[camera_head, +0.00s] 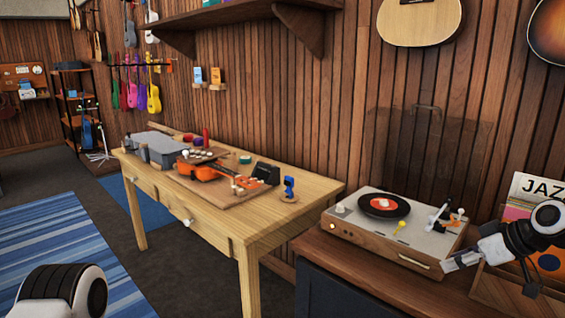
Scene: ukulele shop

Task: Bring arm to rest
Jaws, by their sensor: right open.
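My right gripper (488,279) comes in from the right edge, in front of the record crate and beside the record player's right end. Its fingers are spread wide and nothing is between them. A white and black part of my left arm shows at the bottom left. My left gripper is out of the frame.
A record player (435,243) with a black record (384,205) sits on a wooden cabinet (345,262). A record crate (520,293) stands to its right. A wooden workbench (235,225) holds an orange ukulele (205,172) and tools. The striped rug (60,245) is clear floor.

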